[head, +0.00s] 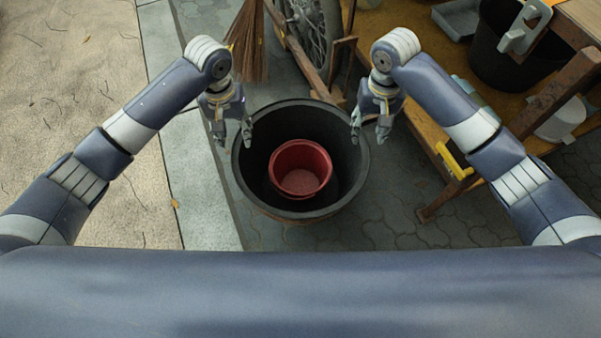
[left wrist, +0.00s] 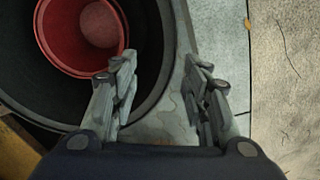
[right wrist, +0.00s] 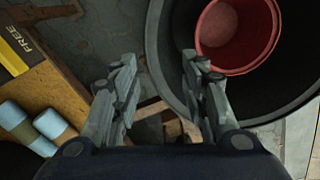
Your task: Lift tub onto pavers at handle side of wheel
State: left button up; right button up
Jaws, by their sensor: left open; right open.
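A large black tub (head: 241,172) stands in the middle of the head view with a red bucket (head: 302,152) inside it. My left gripper (head: 234,138) is open at the tub's left rim. In the left wrist view, one finger lies over the tub's inside and the other outside the rim (left wrist: 178,62). My right gripper (head: 369,136) is open at the right rim. In the right wrist view, its fingers (right wrist: 158,72) also lie either side of the rim. Contact cannot be told. A spoked wheel (head: 308,30) stands behind the tub. Grey pavers (head: 400,215) lie to the right; the tub's base is hidden.
A straw broom (head: 247,45) and wooden bars (head: 340,65) stand close behind the tub. A wooden bench (head: 425,125) with a yellow item (head: 454,160) and a black bucket (head: 495,60) is on the right. A pale kerb (head: 203,190) and sandy ground (head: 70,75) lie left.

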aim_at(240, 151)
pick_arm(q)
notch_tip(240, 151, down, 9)
jog(key=shift+f, duration=0.15)
pick_arm(e)
notch_tip(240, 151, down, 9)
jog(key=shift+f, duration=0.15)
pick_arm(q)
grip_shut()
pick_arm(e)
grip_shut()
